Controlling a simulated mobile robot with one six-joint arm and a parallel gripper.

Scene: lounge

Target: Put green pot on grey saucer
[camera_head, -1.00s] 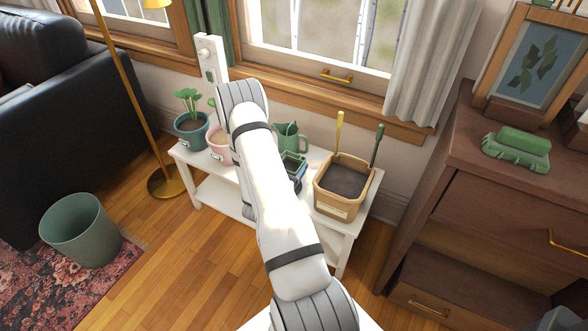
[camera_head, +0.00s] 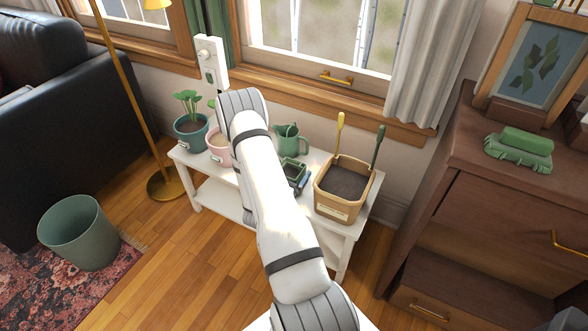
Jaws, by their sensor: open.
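A teal-green round pot (camera_head: 191,136) with soil and a leafy plant stands upright at the left end of the white bench (camera_head: 318,222). A small dark-green square container (camera_head: 294,172) sits near the bench's middle, partly behind my arm; I cannot tell whether it is a pot. No grey saucer can be made out; my arm covers part of the bench. My arm reaches over the bench, its far end above and right of the teal-green pot. My gripper's fingers cannot be seen.
A pink pot (camera_head: 218,147), partly behind my arm, stands beside the teal-green one. A green watering can (camera_head: 291,141) is at the back. A tan planter box (camera_head: 335,207) with two upright tools fills the right end. A floor lamp (camera_head: 136,105) stands left.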

